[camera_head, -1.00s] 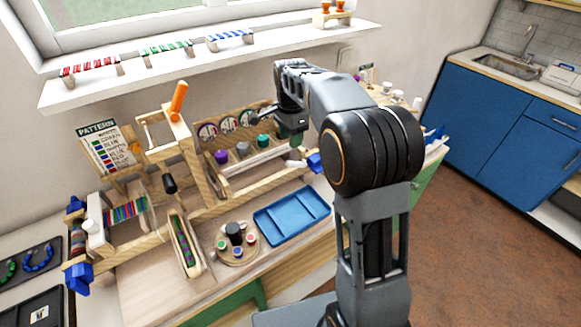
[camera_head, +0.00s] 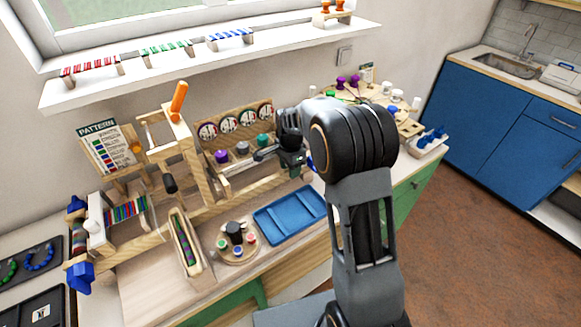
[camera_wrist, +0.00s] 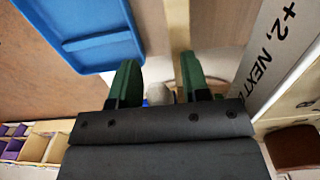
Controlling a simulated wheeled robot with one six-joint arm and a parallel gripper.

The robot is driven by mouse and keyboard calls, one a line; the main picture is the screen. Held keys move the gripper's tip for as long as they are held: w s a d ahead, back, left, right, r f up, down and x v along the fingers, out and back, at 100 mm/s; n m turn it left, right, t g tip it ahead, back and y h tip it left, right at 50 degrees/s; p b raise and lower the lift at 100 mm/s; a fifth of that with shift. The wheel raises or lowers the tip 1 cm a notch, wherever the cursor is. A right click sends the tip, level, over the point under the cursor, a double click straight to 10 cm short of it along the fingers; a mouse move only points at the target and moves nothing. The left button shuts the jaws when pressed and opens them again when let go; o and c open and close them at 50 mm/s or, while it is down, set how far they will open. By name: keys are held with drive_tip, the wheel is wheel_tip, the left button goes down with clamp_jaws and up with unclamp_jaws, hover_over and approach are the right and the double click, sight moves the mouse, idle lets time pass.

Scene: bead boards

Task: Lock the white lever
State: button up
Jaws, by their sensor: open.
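My gripper (camera_head: 293,168) is low over the right end of the wooden rack, behind the blue tray. In the wrist view its two green fingers (camera_wrist: 158,72) are spread apart. A pale grey-white rounded piece (camera_wrist: 160,94) shows between them near the palm, with a bit of blue beside it. It may be the white lever, but most of it is hidden. I cannot tell whether the fingers touch it. In the head view my gripper and arm cover that spot.
The blue tray (camera_head: 262,232) lies in front of the rack and beside the fingers. A strip printed "+2, NEXT" (camera_wrist: 272,55) is close to the right finger. Purple, grey and green knobs (camera_head: 242,148) stand left of my gripper. A round holder (camera_head: 238,256) stands left of the tray.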

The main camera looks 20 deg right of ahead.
drive_tip(key=shift+c, duration=0.4)
clamp_jaws()
